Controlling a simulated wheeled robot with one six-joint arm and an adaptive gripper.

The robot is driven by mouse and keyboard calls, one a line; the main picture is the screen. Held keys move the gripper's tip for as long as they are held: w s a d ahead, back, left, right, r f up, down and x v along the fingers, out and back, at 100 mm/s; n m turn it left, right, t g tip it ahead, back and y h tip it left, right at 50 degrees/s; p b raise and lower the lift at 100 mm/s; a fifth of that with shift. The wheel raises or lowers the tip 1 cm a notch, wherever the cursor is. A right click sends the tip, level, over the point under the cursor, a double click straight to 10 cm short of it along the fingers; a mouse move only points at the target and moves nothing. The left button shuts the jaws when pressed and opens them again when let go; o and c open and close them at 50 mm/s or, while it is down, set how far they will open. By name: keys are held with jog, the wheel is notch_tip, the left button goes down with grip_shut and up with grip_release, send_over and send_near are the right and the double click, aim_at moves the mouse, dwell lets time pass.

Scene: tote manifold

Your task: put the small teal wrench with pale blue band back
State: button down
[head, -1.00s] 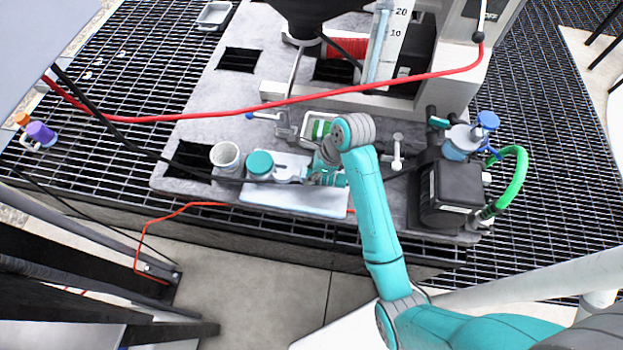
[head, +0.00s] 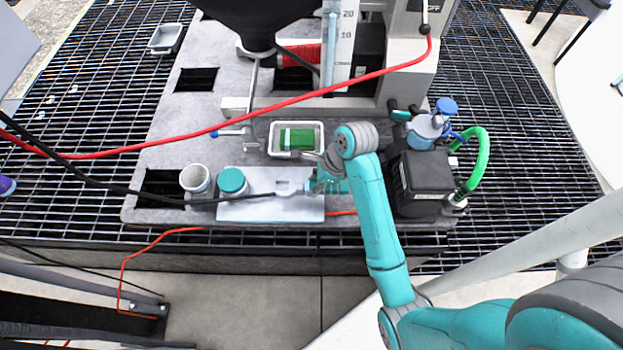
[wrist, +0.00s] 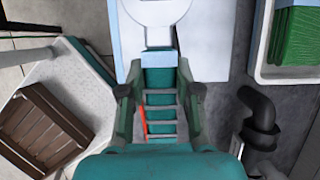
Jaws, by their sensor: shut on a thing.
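The small teal wrench (wrist: 160,76) is between the fingers of my gripper (wrist: 160,90) in the wrist view. Its teal handle and pale blue band show there, with a pale rounded head at the top edge. In the head view, its pale head (head: 289,187) points left from my gripper (head: 319,184), over the white board (head: 255,211). My gripper is shut on the handle near the board's right end. Whether the wrench touches the board cannot be told. My fingers hide part of the handle.
A teal-lidded jar (head: 231,181) and a white cup (head: 195,179) stand left. A tray (head: 272,150) with green pads lies behind. A black box (head: 421,180) and blue-capped bottle (head: 427,127) stand right. A red hose (head: 300,97) and black cable (head: 110,187) cross the scene.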

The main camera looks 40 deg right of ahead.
aim_at(314, 199)
jog(key=shift+f, duration=2.2)
jog(key=shift+f, duration=0.6)
jog(key=c, duration=0.7)
grip_release()
jog(key=shift+v, duration=3.7)
jog(key=shift+w, duration=0.1)
